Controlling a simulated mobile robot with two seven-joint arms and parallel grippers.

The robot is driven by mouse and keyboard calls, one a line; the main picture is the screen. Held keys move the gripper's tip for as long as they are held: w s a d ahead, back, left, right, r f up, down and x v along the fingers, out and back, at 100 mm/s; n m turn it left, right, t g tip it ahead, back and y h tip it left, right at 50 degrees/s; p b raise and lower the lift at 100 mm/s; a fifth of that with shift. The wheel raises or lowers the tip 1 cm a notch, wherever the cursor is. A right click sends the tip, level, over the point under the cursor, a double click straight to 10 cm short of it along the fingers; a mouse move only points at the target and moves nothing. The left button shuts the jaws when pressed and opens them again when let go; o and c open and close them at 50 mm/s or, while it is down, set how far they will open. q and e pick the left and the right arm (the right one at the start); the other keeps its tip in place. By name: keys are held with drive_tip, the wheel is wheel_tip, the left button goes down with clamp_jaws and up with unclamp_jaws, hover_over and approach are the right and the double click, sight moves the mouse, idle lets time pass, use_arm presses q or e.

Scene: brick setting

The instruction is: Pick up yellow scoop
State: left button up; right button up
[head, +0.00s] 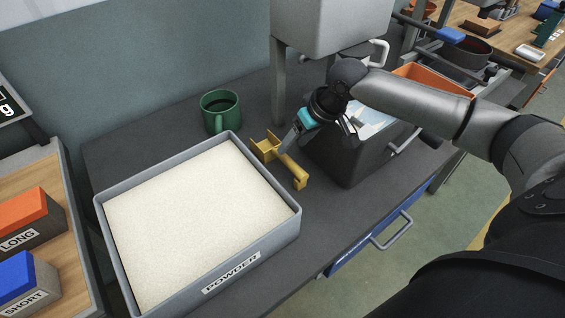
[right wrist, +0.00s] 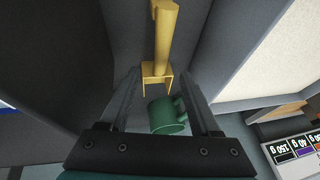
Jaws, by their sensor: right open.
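The yellow scoop (head: 296,173) lies on the dark bench between the powder tray and a dark bin, its handle end toward the front right. My right gripper (head: 287,147) hangs over the scoop in the head view and covers part of it. In the right wrist view the gripper (right wrist: 163,85) is open, with one finger on each side. The scoop (right wrist: 163,45) shows there ahead of the jaws, roughly on their centre line. I cannot tell whether a finger touches it. Nothing is held. My left gripper is not in view.
The grey powder tray (head: 270,234) stands close left of the scoop. A green mug (head: 220,109) stands behind it. The dark bin (head: 342,164) is close on the right. A grey raised unit (head: 330,25) stands behind. Bench is bare in front of the scoop.

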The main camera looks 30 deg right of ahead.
sight(286, 155)
drive_tip(key=shift+w+a+f, duration=0.2)
drive_tip(key=shift+f, duration=0.4)
drive_tip(key=b+x, duration=0.1)
drive_tip(key=x, duration=0.3)
drive_tip(key=shift+a+f+b, duration=0.1)
drive_tip(key=shift+f+b, duration=0.1)
drive_tip(key=shift+b, duration=0.2)
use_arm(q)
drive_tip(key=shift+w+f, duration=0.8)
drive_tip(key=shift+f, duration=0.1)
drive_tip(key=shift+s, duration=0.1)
use_arm(e)
drive_tip(key=c, duration=0.3)
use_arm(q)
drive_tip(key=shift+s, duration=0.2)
use_arm(e)
clamp_jaws()
